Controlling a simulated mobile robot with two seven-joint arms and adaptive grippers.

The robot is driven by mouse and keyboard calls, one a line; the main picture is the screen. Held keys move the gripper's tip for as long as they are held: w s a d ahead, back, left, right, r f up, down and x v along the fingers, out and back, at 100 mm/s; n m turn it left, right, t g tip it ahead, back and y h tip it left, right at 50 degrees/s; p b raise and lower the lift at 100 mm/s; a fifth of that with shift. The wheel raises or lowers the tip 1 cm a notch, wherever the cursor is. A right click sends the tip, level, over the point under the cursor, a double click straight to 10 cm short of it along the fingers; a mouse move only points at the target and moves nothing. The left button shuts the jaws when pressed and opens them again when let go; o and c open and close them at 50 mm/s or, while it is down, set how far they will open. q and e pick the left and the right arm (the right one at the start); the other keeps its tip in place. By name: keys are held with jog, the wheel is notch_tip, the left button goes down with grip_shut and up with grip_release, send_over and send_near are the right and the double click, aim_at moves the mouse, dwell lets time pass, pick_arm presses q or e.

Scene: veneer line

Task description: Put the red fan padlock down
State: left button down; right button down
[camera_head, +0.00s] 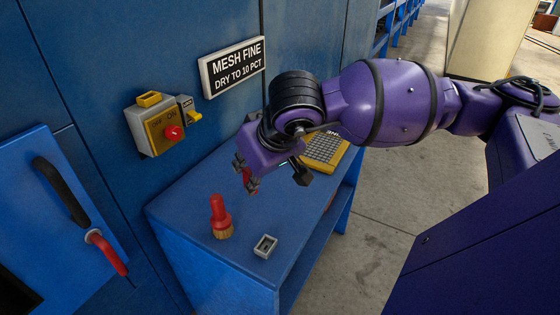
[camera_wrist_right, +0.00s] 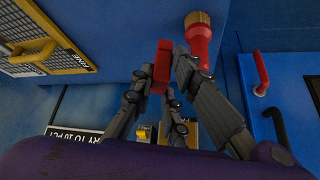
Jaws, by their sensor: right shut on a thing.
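The red fan padlock (camera_wrist_right: 162,68) is between the fingers of my right gripper (camera_wrist_right: 166,76) in the wrist view. In the head view only a small red piece of the padlock (camera_head: 247,179) shows at the fingers. My right gripper (camera_head: 268,182) is shut on it and appears held above the blue bench (camera_head: 182,212), near the wall side. The exact height above the bench is hard to tell. My left gripper is not in view.
A red-handled brush (camera_head: 220,217) stands on the bench near a small grey block (camera_head: 265,246). A yellow-framed mesh screen (camera_head: 326,149) lies behind my gripper. A switch box (camera_head: 158,124) with a red knob is on the wall. Bare bench top lies left of the brush.

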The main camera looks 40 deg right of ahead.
jog(key=w+d+f, duration=0.2)
jog(key=d+f, duration=0.1)
jog(key=w+d+f+p, duration=0.1)
jog(key=w+d+f, duration=0.2)
jog(key=d, duration=0.1)
jog(key=w+d+f+p, duration=0.1)
jog(key=w+d+f, duration=0.2)
jog(key=d, duration=0.1)
jog(key=shift+f, duration=0.2)
notch_tip(320, 180, down, 3)
jog(key=shift+d+f+p, duration=0.1)
jog(key=shift+d+p, duration=0.05)
jog(key=shift+p, duration=0.6)
jog(key=shift+f, duration=0.35)
jog(key=c, duration=1.7)
grip_release()
jog(key=shift+r, duration=0.1)
